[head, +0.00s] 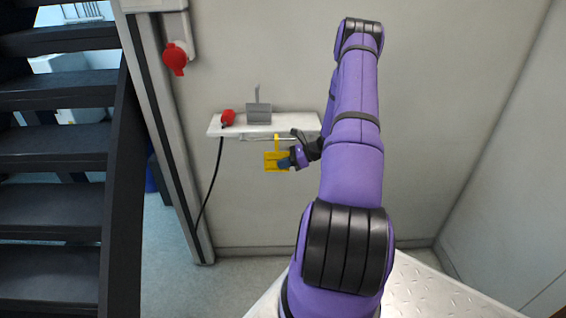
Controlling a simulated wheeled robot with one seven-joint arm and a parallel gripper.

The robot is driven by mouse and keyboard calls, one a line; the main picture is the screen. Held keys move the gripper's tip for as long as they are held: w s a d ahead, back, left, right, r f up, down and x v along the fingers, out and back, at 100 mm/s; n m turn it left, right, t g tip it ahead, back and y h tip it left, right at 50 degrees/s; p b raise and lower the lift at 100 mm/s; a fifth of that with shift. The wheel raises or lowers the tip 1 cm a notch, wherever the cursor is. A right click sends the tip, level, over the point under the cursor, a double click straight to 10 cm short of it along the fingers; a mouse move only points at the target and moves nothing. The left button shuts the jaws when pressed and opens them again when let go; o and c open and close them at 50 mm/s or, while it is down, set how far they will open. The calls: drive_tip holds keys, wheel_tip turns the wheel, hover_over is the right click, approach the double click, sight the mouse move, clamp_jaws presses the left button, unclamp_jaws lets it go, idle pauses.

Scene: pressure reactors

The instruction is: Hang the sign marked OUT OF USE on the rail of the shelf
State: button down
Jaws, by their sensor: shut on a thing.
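A yellow sign (271,168) with a thin upright hook hangs in front of the wall, just below the front edge of the white shelf (300,121). Its lettering is too small to read. My gripper (285,162) comes from the right and is shut on the right part of the sign. The rail (348,139) runs under the shelf's front edge, partly behind my arm. The sign's hook top overlaps the rail in the picture; I cannot tell whether it is over the rail or in front of it. A grey sign (258,114) with its own hook stands on the shelf.
A red plug (228,117) lies on the shelf's left end, its black cable (212,180) hanging to the floor. A red socket (175,58) is on the post at upper left. Dark stairs (50,180) stand at the left. The wall below the sign is clear.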

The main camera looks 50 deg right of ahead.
drive_tip(key=c, duration=1.2)
unclamp_jaws()
drive_tip(key=shift+o, duration=0.2)
drive_tip(key=v, duration=0.7)
drive_tip(key=shift+d, duration=0.15)
drive_tip(key=shift+s+d+r, duration=0.1)
drive_tip(key=shift+s, duration=0.15)
